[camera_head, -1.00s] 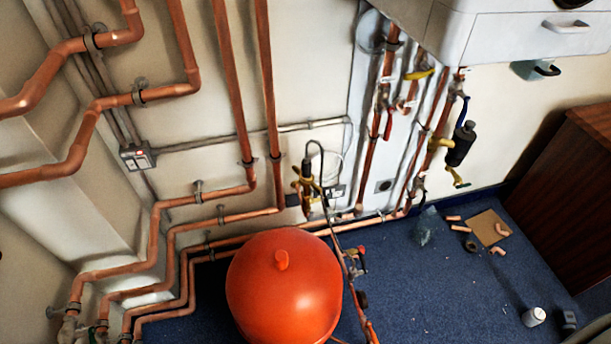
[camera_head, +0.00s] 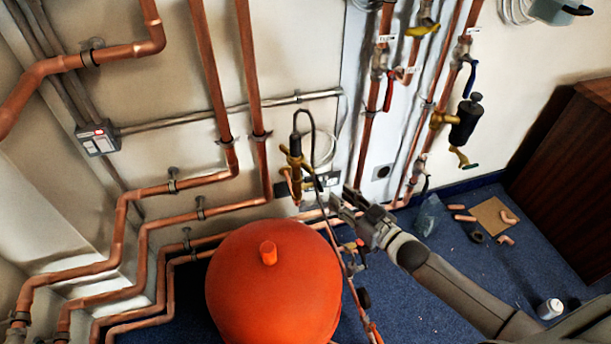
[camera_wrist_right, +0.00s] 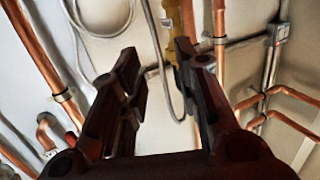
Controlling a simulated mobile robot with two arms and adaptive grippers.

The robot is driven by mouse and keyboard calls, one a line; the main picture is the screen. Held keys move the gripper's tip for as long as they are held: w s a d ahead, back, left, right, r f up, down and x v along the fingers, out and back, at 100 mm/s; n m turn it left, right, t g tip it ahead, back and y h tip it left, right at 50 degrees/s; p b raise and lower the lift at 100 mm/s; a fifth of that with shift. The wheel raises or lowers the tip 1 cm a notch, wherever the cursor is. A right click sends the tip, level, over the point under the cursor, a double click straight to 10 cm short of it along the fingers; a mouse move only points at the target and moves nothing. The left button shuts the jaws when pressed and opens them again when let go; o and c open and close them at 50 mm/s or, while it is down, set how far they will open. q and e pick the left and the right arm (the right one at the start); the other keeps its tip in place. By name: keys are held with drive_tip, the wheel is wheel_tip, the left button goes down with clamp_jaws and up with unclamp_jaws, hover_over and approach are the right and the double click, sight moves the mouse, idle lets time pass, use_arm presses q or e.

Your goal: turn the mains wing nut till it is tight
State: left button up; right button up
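My right gripper (camera_head: 341,203) reaches in from the lower right in the head view. It is to the right of a brass fitting with a black top (camera_head: 295,165) on the wall. In the wrist view, the two dark fingers (camera_wrist_right: 155,95) are spread with nothing between them. The brass body (camera_wrist_right: 175,42) shows beyond them, near the right finger. I cannot make out which part is the mains wing nut. A yellow handle (camera_head: 422,28) and a small yellow-and-green handle (camera_head: 459,157) show on the pipes to the right. My left gripper is not in view.
Copper pipes (camera_head: 215,80) run along the wall. A red lever (camera_head: 388,92), a blue lever (camera_head: 470,76) and a black cylinder (camera_head: 465,122) are at right. Pipe offcuts lie on the blue carpet (camera_head: 455,255) near a brown cabinet (camera_head: 568,145).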

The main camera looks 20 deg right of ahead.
sight(313, 171)
drive_tip(key=shift+n+t+y, duration=0.4)
drive_tip(key=shift+y, duration=0.4)
drive_tip(key=w+a+r, duration=0.1)
drive_tip(key=w+a, duration=0.1)
drive_tip(key=w, duration=0.1)
drive_tip(key=w+a+r+b, duration=0.1)
drive_tip(key=w, duration=0.2)
drive_tip(key=w+a+r, duration=0.2)
drive_tip(key=w, duration=0.1)
drive_tip(key=shift+a+b, duration=0.3)
drive_tip(key=shift+b, duration=0.1)
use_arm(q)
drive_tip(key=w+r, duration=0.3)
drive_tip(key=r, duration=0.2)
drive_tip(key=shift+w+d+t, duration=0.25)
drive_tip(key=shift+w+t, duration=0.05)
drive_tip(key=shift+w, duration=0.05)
use_arm(e)
drive_tip(key=shift+x, duration=0.8)
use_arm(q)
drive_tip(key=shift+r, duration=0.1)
use_arm(e)
clamp_jaws()
